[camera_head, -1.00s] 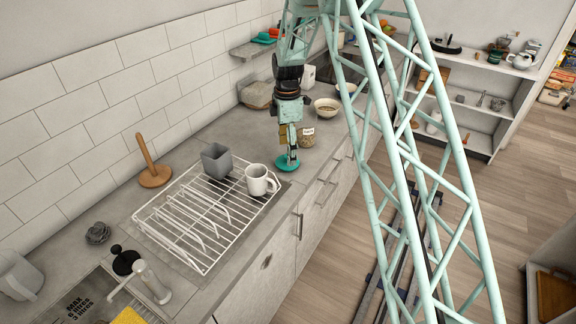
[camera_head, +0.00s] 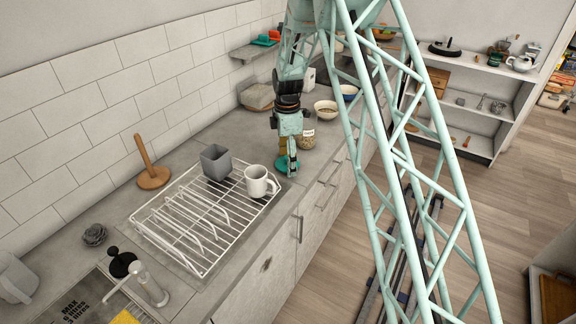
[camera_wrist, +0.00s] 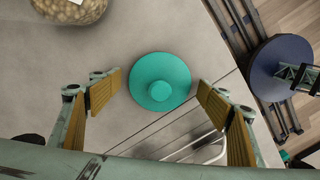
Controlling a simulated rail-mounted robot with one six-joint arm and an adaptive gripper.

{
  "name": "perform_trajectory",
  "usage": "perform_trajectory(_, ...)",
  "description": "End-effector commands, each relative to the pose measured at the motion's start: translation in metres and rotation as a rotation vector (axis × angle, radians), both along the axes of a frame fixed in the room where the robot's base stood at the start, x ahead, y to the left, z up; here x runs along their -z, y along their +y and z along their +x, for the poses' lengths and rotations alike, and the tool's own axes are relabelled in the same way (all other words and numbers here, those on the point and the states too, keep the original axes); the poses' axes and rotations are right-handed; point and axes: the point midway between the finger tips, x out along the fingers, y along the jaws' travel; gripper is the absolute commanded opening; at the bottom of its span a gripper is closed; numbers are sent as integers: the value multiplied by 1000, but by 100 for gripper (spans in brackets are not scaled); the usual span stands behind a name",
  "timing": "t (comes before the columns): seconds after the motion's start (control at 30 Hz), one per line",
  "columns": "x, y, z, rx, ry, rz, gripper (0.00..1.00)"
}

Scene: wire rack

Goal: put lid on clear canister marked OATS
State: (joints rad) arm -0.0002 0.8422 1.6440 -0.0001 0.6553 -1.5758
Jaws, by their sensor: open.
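The teal round lid (camera_wrist: 160,76) with a central knob lies on the grey counter, between the spread finger pads of my gripper (camera_wrist: 160,92) in the wrist view. The pads stand apart from its rim on both sides. In the head view the lid (camera_head: 281,161) is partly hidden behind my gripper (camera_head: 289,168), which points down over it. The clear canister (camera_head: 306,142) with beige contents and a white label stands just behind the lid. The label is too small to read. Part of the canister (camera_wrist: 68,10) shows at the wrist view's top left.
A white mug (camera_head: 257,182) and a grey square cup (camera_head: 215,162) stand on the wire rack (camera_head: 165,235), close to the left of my gripper. A bowl (camera_head: 326,110) stands behind the canister. The counter's front edge runs close beside the lid.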

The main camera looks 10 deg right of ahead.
Motion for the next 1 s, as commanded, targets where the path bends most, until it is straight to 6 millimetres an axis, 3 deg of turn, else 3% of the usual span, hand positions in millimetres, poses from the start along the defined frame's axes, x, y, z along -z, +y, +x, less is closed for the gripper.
perform_trajectory(0.07,0,0,0,0,0,0,69)
perform_trajectory(0.47,0,0,0,0,0,0,33)
perform_trajectory(1.0,-7,0,0,0,0,0,33)
